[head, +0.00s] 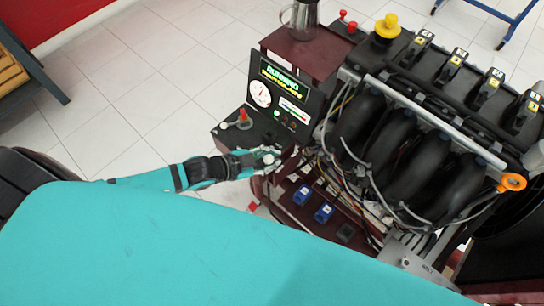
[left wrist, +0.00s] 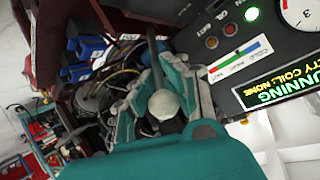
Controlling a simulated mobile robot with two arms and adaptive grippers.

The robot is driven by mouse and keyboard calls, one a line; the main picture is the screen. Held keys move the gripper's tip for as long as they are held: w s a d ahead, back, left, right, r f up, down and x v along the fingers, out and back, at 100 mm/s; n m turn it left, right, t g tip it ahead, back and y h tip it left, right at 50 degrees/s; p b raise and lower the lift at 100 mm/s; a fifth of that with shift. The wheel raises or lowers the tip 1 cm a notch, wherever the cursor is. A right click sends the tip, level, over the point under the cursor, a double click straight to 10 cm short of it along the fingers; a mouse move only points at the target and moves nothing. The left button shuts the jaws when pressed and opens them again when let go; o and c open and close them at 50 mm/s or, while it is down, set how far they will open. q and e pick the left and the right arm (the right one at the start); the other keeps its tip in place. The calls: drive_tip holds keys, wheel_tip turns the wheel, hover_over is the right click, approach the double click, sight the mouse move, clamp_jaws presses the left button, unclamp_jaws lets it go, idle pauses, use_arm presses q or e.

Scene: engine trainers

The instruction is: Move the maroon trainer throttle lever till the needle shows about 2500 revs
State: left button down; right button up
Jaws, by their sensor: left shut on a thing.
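The maroon trainer (head: 300,52) carries the engine and a black panel with a lit "RUNNING" display (head: 283,72). A round white gauge (head: 260,93) with a red needle is on that panel; its reading is too small to tell. Part of the gauge (left wrist: 303,12) shows in the left wrist view, cut by the frame edge. My left gripper (head: 262,160) is at the near edge of the control box. In the left wrist view its teal fingers (left wrist: 162,95) are shut around the pale ball knob (left wrist: 163,104) of the throttle lever. My right gripper is out of view.
A red-topped control (head: 243,115) stands on the black box left of my gripper. Blue connectors (head: 323,213) and loose wires lie close by on the right. The engine's black intake pipes (head: 405,160) stand further right. Tiled floor is clear at the left.

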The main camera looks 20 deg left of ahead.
use_arm(q)
drive_tip(key=shift+s+f, duration=0.1)
drive_tip(key=c, duration=1.2)
unclamp_jaws()
drive_tip(key=v, duration=1.2)
